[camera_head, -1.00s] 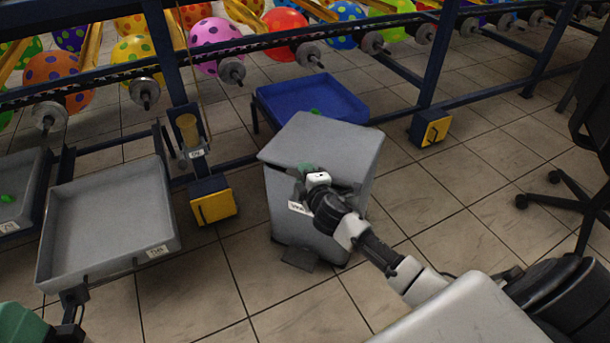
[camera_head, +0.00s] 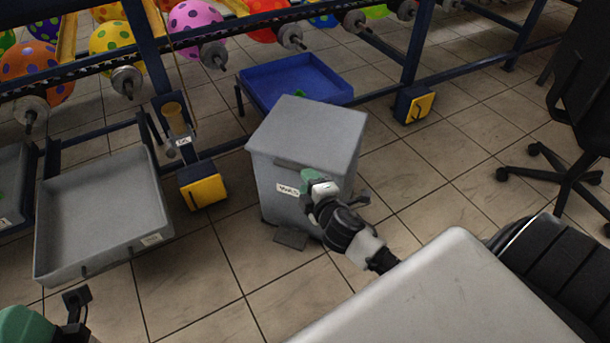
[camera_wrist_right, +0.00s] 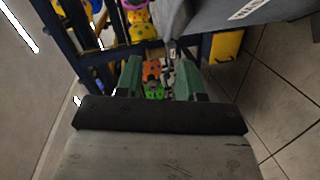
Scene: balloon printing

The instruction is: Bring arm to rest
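My right gripper (camera_head: 308,181), with green fingers, is in front of the grey bin (camera_head: 290,205) by its front face, below the top and near the white label. Whether it touches the bin cannot be told. In the right wrist view its two green fingers (camera_wrist_right: 158,80) stand apart with nothing held between them; small orange and green shapes show beyond the gap. The bin's top (camera_head: 308,125) looks closed. A green part of my left gripper (camera_head: 25,325) shows at the lower left corner, mostly cut off, and its fingers cannot be made out.
A blue tray (camera_head: 330,78) is behind the bin. A grey tray (camera_head: 105,205) is at the left under the rack with polka-dot balloons (camera_head: 112,48). A black wheeled chair (camera_head: 575,150) is at the right. Tiled floor (camera_head: 440,175) is clear between bin and chair.

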